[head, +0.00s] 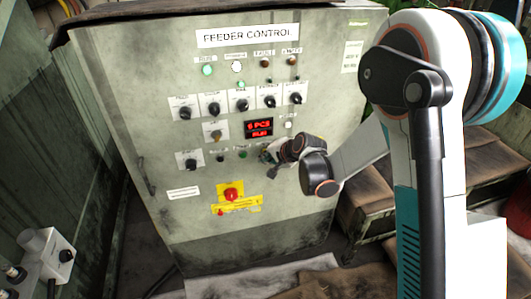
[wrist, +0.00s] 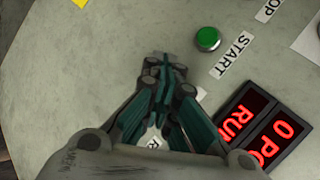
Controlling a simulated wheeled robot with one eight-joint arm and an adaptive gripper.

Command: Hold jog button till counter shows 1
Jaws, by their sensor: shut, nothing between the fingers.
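The red counter display (head: 258,127) on the feeder control panel (head: 150,90) shows a count in PCS with RUN below it. In the wrist view, the partly cut-off display (wrist: 262,124) reads 0. My gripper (head: 266,157) is at the panel just below the display, fingers shut and empty. In the wrist view, its fingertips (wrist: 163,62) point at the panel beside the green START button (wrist: 207,38). No jog button is visible; the fingers cover the panel there. I cannot tell whether the tips touch anything.
The green button (head: 243,154) is left of my gripper. Several black selector knobs (head: 213,108) sit above. A red emergency stop (head: 231,194) on a yellow plate is below. A wooden bench (head: 365,200) stands right of the cabinet, and a grey box with knobs (head: 50,257) is at lower left.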

